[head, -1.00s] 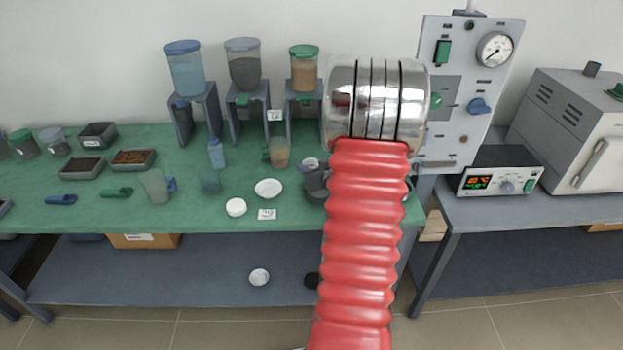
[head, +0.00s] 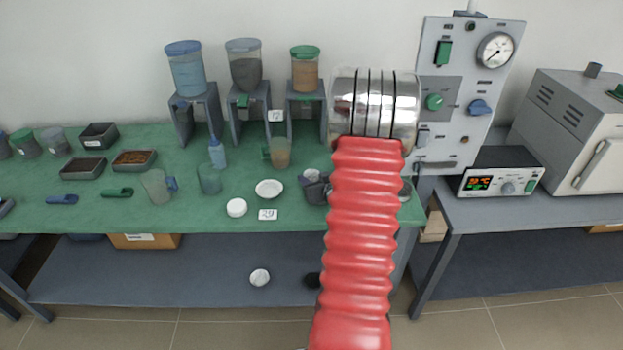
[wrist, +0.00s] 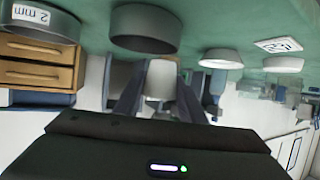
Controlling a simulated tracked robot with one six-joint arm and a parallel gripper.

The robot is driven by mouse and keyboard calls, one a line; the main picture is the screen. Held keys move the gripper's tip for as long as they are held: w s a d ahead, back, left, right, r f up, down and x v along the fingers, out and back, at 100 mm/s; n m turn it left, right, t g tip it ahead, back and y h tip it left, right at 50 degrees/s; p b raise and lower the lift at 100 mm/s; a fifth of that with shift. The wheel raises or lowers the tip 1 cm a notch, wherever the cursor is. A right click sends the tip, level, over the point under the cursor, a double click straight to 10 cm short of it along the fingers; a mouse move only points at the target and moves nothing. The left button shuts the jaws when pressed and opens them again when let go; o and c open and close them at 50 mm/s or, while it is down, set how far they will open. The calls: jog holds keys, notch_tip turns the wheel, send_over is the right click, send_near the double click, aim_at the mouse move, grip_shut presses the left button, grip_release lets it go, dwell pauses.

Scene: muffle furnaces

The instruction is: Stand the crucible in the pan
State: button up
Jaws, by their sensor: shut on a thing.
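My gripper (wrist: 158,90) is shut on a small white crucible (wrist: 161,76), which sits between its two dark fingers in the wrist view. In the head view my gripper (head: 316,188) shows just left of my red arm, above the right part of the green bench, and is partly hidden. A round grey pan (wrist: 145,28) stands on the bench in the wrist view, which is upside down. The crucible appears apart from the pan; the exact gap cannot be told. My arm hides most of the pan's area in the head view.
A ring labelled 2 mm (wrist: 40,18) stands beside the pan. A white dish (head: 268,188), a white round piece (head: 236,207) and a number card (head: 268,214) lie left of my gripper. A grey control panel (head: 465,90) rises at right.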

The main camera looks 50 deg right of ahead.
jog(key=shift+f, duration=0.6)
jog(key=o, duration=1)
jog(key=shift+r, duration=0.1)
jog(key=shift+r, duration=0.45)
jog(key=v, duration=1.2)
jog(key=shift+r, duration=0.15)
